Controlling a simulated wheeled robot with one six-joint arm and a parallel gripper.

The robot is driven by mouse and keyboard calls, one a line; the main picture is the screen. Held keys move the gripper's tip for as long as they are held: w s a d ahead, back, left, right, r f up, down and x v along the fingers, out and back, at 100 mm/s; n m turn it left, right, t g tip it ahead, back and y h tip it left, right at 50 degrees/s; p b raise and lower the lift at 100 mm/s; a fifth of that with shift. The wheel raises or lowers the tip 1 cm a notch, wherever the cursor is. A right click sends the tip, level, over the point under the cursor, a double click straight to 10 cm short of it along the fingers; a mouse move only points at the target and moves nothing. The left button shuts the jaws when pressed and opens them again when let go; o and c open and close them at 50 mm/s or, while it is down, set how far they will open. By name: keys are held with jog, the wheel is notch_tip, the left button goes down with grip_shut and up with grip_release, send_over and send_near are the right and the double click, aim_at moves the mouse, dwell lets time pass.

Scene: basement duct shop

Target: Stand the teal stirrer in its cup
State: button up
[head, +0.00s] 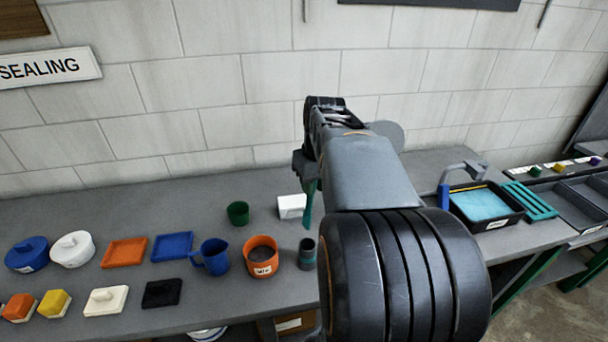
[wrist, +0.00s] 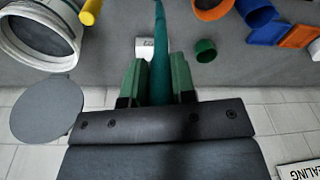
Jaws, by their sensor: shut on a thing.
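The teal stirrer (head: 308,208) hangs roughly upright from my gripper (head: 308,182) in the head view. In the wrist view, the stirrer (wrist: 160,60) runs up between the two green fingers of my gripper (wrist: 158,78), which are shut on it. The cup cannot be made out in the wrist view.
A white box (head: 291,206), green cup (head: 238,213), orange pot (head: 262,255) and blue jug (head: 212,257) stand close by on the left. Lids, trays and blocks lie farther left. A black tray (head: 486,222) with blue content is on the right. The block wall closes the back.

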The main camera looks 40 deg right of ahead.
jog(key=shift+f, duration=0.15)
jog(key=shift+s+d+f+b, duration=0.1)
jog(key=shift+f+b, duration=0.15)
jog(key=shift+b, duration=0.1)
notch_tip(320, 180, down, 12)
jog(key=b, duration=0.9)
jog(key=shift+f, duration=0.1)
jog(key=o, duration=1)
notch_tip(320, 180, up, 14)
jog(key=s, duration=0.1)
jog(key=shift+s, duration=0.35)
jog(key=shift+f, duration=0.15)
dwell(0.5)
